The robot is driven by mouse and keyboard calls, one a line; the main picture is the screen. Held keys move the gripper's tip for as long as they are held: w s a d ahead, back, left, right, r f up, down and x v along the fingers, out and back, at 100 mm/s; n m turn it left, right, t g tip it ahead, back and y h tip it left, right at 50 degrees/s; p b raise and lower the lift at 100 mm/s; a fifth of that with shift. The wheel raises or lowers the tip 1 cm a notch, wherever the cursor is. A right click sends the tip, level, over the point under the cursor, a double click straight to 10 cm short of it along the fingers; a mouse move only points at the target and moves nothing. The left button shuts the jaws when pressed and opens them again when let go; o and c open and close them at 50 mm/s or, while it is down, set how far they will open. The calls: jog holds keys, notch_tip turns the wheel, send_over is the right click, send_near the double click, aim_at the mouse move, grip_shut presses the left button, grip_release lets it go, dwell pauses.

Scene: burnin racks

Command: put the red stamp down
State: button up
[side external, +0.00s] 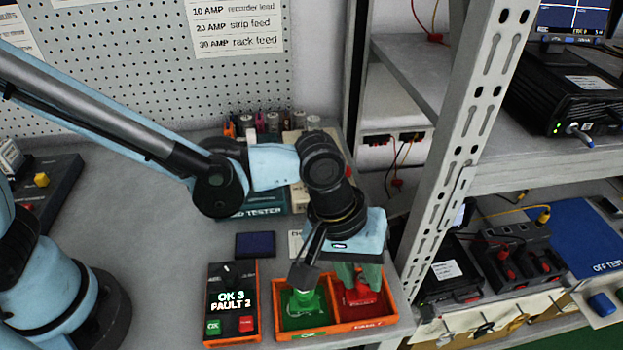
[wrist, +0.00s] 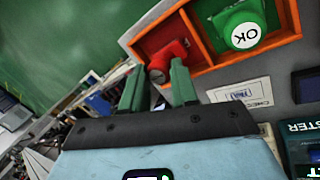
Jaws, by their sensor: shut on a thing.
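The red stamp (side external: 361,293) is upright in the right, red-floored compartment of the orange tray (side external: 334,334), or just above its floor; I cannot tell whether it touches. My gripper (side external: 358,272) points down over that compartment, its green fingers shut on the stamp's upper part. In the wrist view the red stamp (wrist: 168,62) shows between the tips of my gripper (wrist: 158,82), inside the red compartment's edge. The green stamp (side external: 303,302) stands in the left, green compartment; its white OK label shows in the wrist view (wrist: 245,35).
A counter box (side external: 232,300) reading OK 3, FAULT 2 stands left of the tray. A dark blue pad (side external: 255,245) and a teal tester (side external: 262,203) lie behind. A grey rack post (side external: 455,150) rises close on the right.

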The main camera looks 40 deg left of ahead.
jog(key=o, duration=0.9)
jog(key=shift+c, duration=0.2)
jog(key=v, duration=1.2)
jog(key=a+f+m+t+y, duration=0.2)
jog(key=a+t, duration=0.4)
jog(key=a, duration=2.1)
jog(key=shift+w+f+m+y, duration=0.2)
jog(key=shift+w+m+y, duration=0.05)
jog(key=shift+m+y, duration=0.55)
